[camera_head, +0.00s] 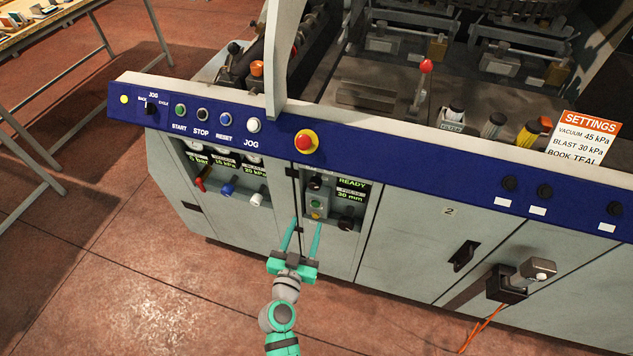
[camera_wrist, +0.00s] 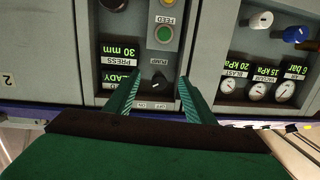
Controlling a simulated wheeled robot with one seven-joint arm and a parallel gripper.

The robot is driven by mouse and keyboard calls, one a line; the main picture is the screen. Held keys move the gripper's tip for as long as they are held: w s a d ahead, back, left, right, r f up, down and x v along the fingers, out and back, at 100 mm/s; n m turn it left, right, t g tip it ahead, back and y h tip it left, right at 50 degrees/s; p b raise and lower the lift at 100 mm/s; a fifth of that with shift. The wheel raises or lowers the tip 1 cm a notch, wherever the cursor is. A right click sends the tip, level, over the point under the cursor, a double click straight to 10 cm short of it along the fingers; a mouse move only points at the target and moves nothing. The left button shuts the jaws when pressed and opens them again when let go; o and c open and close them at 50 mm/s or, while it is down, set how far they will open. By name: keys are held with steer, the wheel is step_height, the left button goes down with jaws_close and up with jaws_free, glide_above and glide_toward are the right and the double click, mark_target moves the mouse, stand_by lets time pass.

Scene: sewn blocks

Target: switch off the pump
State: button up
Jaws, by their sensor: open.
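The pump switch is a black rotary knob (camera_wrist: 157,84) under a PUMP label in the wrist view, which shows the panel upside down. Small labels that seem to read ON and OFF sit beside it; I cannot tell which one its pale mark points to. In the head view the knob (camera_head: 315,184) is at the top of the small recessed panel, left of the READY display. My gripper (camera_head: 306,222) is open and empty in front of the lower part of that panel. In the wrist view its fingers (camera_wrist: 160,80) appear on either side of the knob, with no contact visible.
Green and yellow FEED buttons (camera_head: 316,209) sit below the knob. A PRESS knob (camera_head: 346,223) is at the right. Gauges and coloured knobs (camera_head: 228,189) fill the left bay. A red emergency button (camera_head: 306,142) protrudes above on the blue rail.

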steer(key=m+h, duration=0.1)
glide_toward(314, 187)
steer(key=w, duration=0.2)
steer(key=shift+t, duration=0.4)
steer(key=x, duration=0.7)
steer(key=f+x, duration=0.1)
steer(key=x, duration=0.2)
steer(key=shift+d, duration=0.45)
steer(key=shift+a, duration=0.1)
steer(key=c, duration=1.1)
